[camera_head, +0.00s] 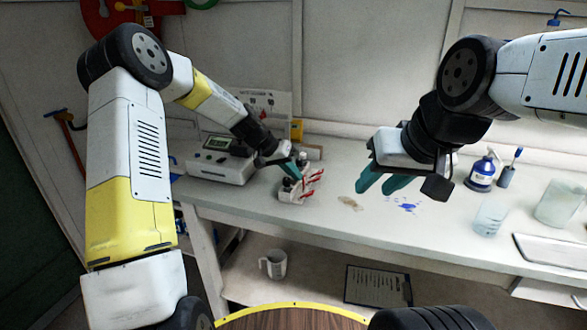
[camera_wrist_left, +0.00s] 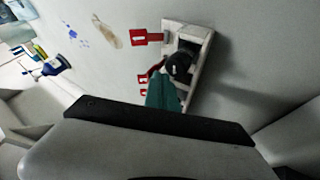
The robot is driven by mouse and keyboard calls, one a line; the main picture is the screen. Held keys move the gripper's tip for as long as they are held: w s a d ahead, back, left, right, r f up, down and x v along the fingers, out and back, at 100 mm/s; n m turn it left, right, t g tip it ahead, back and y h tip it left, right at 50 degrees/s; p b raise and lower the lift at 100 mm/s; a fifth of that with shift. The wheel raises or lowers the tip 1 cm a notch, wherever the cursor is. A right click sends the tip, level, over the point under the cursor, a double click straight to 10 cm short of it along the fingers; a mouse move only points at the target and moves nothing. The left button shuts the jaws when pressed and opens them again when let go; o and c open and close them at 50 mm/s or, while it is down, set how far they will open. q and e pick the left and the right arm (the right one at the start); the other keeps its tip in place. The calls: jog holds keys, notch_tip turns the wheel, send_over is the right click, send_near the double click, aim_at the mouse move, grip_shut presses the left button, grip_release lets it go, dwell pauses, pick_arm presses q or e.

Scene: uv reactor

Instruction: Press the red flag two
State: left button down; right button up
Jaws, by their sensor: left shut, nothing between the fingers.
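A small white block device (camera_head: 291,197) with red flags (camera_head: 313,175) and dark knobs stands on the bench. In the left wrist view the device (camera_wrist_left: 205,34) shows a black knob, one upper red flag (camera_wrist_left: 147,38) sticking out clear, and smaller red flags (camera_wrist_left: 143,79) partly hidden near my fingers. The flags' white marks are too small to read surely. My left gripper (camera_head: 297,175) is shut and empty, its teal fingertips at the device; whether they touch a flag I cannot tell. My right gripper (camera_head: 375,190) is open and empty above the bench, right of the device.
A white instrument box (camera_head: 222,168) stands left of the device. A brown stain and blue spots (camera_head: 408,207) mark the bench to the right. A blue-labelled bottle (camera_head: 482,174), a clear beaker (camera_head: 490,217) and a jar stand further right. A mug (camera_head: 273,264) is on the shelf below.

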pick_arm(q)
jog(key=shift+d+r+y, duration=0.1)
jog(key=shift+d+y, duration=0.2)
jog(key=shift+y, duration=0.2)
jog(key=shift+s+d+r+m+t+y, duration=0.15)
jog(key=shift+s+d+m+t+y, duration=0.15)
jog(key=shift+d+y, duration=0.4)
jog(key=shift+s+d+r+m+t+y, duration=0.1)
jog(key=shift+s+d+m+t+y, duration=0.15)
jog(key=shift+d+y, duration=0.4)
jog(key=y, duration=0.1)
jog(key=d+t+y, duration=0.1)
jog(key=y, duration=0.1)
jog(key=d+y, duration=0.1)
jog(key=shift+s+f+m+t, duration=0.25)
jog(key=shift+f+m, duration=0.05)
jog(key=shift+m, duration=0.05)
jog(key=shift+a, duration=0.2)
jog(key=shift+w+a+f, duration=0.2)
jog(key=shift+a+f, duration=0.15)
jog(key=shift+a, duration=0.3)
jog(key=shift+r, duration=0.1)
